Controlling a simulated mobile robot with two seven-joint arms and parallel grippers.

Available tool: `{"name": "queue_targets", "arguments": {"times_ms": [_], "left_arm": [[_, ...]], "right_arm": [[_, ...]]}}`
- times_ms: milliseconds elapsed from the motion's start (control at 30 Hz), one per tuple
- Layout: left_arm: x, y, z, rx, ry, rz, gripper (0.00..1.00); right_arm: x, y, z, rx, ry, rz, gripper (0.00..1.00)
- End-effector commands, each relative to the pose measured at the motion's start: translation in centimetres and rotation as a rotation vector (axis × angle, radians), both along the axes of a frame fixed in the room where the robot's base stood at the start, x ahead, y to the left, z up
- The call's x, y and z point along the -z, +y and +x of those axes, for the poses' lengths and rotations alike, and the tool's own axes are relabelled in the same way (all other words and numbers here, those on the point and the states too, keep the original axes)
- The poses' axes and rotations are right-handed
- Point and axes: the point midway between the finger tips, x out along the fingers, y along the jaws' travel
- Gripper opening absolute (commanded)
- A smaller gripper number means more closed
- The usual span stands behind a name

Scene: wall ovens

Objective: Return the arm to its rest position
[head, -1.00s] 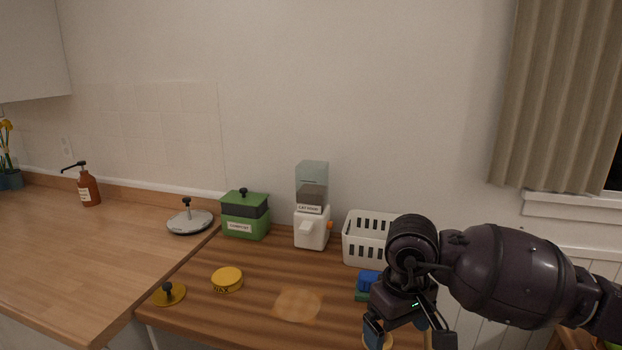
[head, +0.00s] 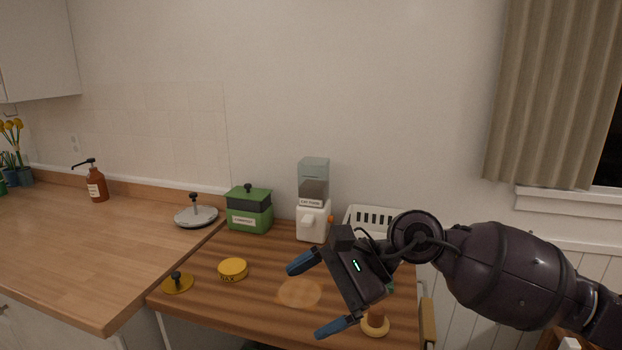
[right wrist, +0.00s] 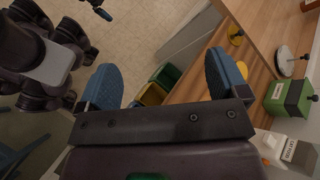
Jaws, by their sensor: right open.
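My right gripper (head: 318,296) is open and empty, with its two blue fingers spread apart and pointing left above the wooden table. In the right wrist view its fingers (right wrist: 160,85) stand wide apart with nothing between them. My right arm comes in from the right and hides part of the white basket and the table's right side. In the right wrist view, what looks like my left gripper (right wrist: 101,10) shows only partly at the upper left. Its jaws cannot be made out.
On the table (head: 210,295) stand a yellow wax tin (head: 233,269), a green compost box (head: 249,210), a dispenser (head: 313,205), a white basket (head: 372,216) and a round wooden-based object (head: 375,323) close to my right gripper. The counter (head: 80,250) at left is mostly clear.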

Motion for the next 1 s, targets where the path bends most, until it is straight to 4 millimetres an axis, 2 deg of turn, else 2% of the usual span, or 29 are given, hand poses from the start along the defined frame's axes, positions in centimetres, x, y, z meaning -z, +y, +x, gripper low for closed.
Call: {"name": "queue_targets", "arguments": {"times_ms": [100,167,300,367,467,567,667,767,800,867,1000], "left_arm": [[0.2,0.1,-0.4,-0.002,0.008,0.0,1.0],[0.4,0.1,-0.6,-0.004,0.013,0.0,1.0],[0.7,0.2,-0.9,-0.005,0.022,0.001,1.0],[0.7,0.2,-0.9,-0.005,0.022,0.001,1.0],[0.7,0.1,-0.8,-0.004,0.02,0.0,1.0],[0.6,0.1,-0.6,-0.004,0.016,0.0,1.0],[0.5,0.1,-0.5,-0.002,0.013,0.0,1.0],[0.4,0.1,-0.3,-0.002,0.01,0.0,1.0],[0.3,0.0,-0.3,-0.002,0.009,0.0,1.0],[0.3,0.0,-0.2,-0.001,0.007,-0.001,1.0],[0.2,0.0,-0.1,0.0,0.004,0.0,1.0]], "right_arm": [[-3.1,1.8,-0.1,0.16,0.355,0.247,0.92],[-4.6,2.1,0.3,0.235,0.559,0.371,0.92],[-6.8,1.0,2.4,0.383,1.087,0.654,0.92],[-6.9,-0.2,3.7,0.436,1.331,0.774,0.92],[-5.7,-2.7,6.0,0.502,1.707,0.959,0.92],[-3.2,-5.6,7.8,0.545,2.045,1.128,0.92],[0.4,-8.7,9.0,0.57,2.344,1.294,0.92],[4.7,-11.6,9.3,0.582,2.607,1.456,0.92],[6.6,-12.7,9.1,-0.578,-2.68,-1.508,0.92],[9.4,-14.4,8.7,-0.522,-2.54,-1.453,0.92],[16.0,-17.8,6.4,-0.421,-2.247,-1.355,0.92]]}}
